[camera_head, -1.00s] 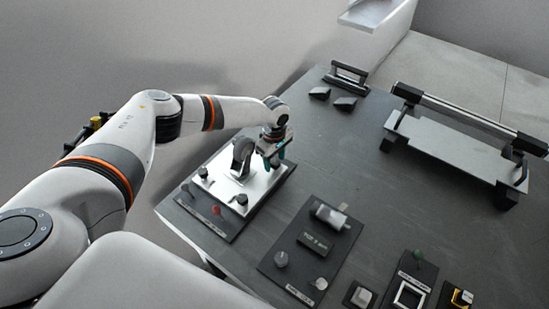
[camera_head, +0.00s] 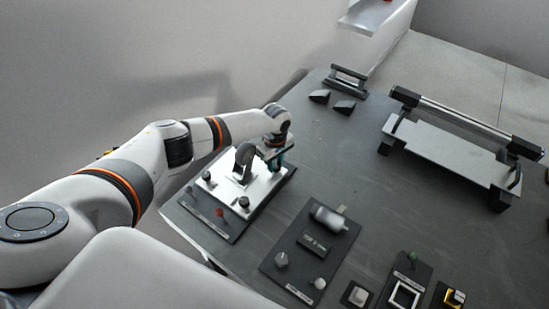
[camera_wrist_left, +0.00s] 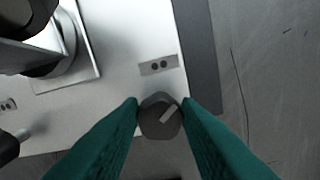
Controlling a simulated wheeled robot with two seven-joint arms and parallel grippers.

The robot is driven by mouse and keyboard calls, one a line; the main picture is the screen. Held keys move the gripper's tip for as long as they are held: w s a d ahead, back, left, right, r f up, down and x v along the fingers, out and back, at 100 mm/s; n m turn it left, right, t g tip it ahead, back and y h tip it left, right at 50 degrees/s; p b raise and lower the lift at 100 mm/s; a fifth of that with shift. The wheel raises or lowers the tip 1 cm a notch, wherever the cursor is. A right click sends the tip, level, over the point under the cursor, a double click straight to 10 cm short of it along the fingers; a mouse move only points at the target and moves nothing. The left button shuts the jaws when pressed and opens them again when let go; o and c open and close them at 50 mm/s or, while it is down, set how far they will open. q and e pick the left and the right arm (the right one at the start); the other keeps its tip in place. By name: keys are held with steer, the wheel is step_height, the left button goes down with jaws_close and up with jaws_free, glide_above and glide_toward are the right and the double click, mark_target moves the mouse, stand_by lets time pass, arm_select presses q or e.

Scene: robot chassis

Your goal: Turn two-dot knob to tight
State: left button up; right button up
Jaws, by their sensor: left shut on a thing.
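The two-dot knob (camera_wrist_left: 160,118) is dark and round with a pale pointer line slanting up to the right, in the left wrist view. A small grey label with two dots (camera_wrist_left: 158,65) lies just above it on the white panel (camera_wrist_left: 118,70). My left gripper (camera_wrist_left: 160,112) has its teal fingers closed on the knob's two sides. In the head view my left gripper (camera_head: 274,158) points down at the far right corner of the white panel (camera_head: 262,192), and hides the knob there. My right gripper is not in view.
A dark upright bracket (camera_head: 243,158) stands on the panel beside my gripper. A second control board (camera_head: 312,250) lies to the right.

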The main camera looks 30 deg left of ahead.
mark_target(276, 164)
arm_select(q)
steer(key=shift+w+d+r, duration=0.2)
steer(key=shift+r, duration=0.1)
steer(key=shift+a+f+m, duration=0.1)
steer(key=shift+m, duration=0.7)
steer(key=o, duration=1)
steer(key=shift+s+f, duration=0.1)
step_height(276, 164, up, 12)
steer(key=shift+b, duration=0.6)
